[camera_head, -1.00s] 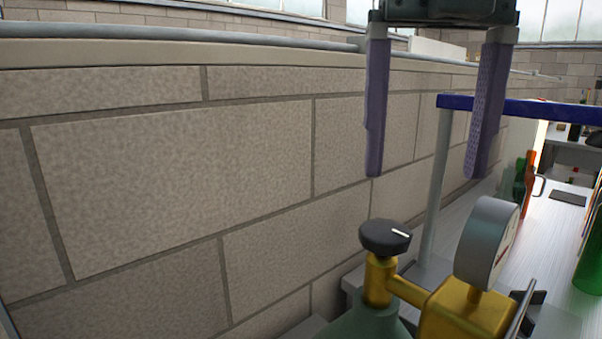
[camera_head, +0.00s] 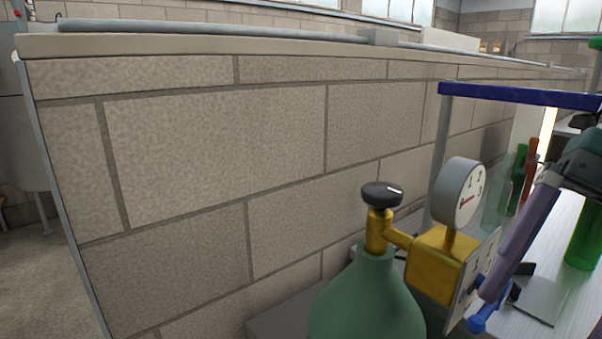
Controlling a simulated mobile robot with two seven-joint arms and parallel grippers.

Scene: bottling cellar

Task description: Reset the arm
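My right gripper (camera_head: 492,290) comes in from the right edge, tilted down to the left. One purple finger shows clearly, its tip in front of the gas regulator. The other finger is not clearly visible, so the gap between them cannot be judged. I see nothing clearly held. My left gripper is out of view. The green gas bottle (camera_head: 367,300) stands at bottom centre, with a black knob (camera_head: 382,194), a brass regulator (camera_head: 436,264) and a round gauge (camera_head: 459,192).
A block wall (camera_head: 215,135) fills the left and middle. A blue bar (camera_head: 520,95) on a grey post (camera_head: 440,155) stands behind the gauge. A pale bench (camera_head: 545,260) at right holds a green bottle (camera_head: 585,236). Open floor (camera_head: 40,270) shows at far left.

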